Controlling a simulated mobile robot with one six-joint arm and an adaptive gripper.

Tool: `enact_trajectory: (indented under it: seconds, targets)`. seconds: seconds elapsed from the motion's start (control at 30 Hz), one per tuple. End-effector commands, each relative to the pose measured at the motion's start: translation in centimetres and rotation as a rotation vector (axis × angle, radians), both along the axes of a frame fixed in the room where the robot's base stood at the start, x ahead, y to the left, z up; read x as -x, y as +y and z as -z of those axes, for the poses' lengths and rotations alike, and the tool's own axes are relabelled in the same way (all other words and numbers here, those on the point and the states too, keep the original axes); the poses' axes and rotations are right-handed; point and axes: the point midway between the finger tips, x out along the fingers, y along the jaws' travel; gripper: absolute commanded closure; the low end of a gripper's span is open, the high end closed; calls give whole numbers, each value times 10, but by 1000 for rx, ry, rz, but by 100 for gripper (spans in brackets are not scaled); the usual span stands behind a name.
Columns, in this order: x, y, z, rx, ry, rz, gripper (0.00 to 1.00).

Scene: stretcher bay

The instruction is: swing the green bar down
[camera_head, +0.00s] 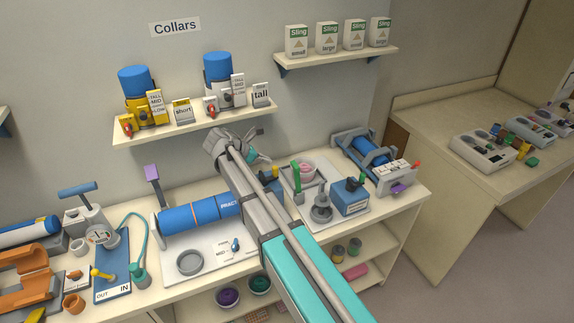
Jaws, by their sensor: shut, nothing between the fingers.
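A green bar (296,178) stands roughly upright at the left side of a light tray, on the bench right of the middle. My gripper (263,157) is at the end of my arm, up and to the left of the green bar, and looks apart from it. It is shut and empty. My arm crosses the middle of the picture and hides part of the bench and of the blue roll marked PRACT (197,217).
A purple-tipped post (152,172) stands left of the blue roll. A blue box (350,197) and a grey stepped part (321,208) stand right of the bar. A collar shelf (195,124) hangs behind my gripper. Free floor lies at the lower right.

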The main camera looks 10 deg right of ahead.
Motion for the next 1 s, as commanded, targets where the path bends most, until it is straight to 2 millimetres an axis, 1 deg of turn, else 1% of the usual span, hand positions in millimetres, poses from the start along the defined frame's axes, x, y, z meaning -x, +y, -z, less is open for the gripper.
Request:
enact_trajectory:
  seconds: [0.33,0.57,0.77,1.0]
  targets:
    - [0,0,0,1,1,-1,100]
    - [-1,-6,6,0,0,1,100]
    - [-5,-18,17,0,-1,2,100]
    - [-10,-40,36,0,0,3,100]
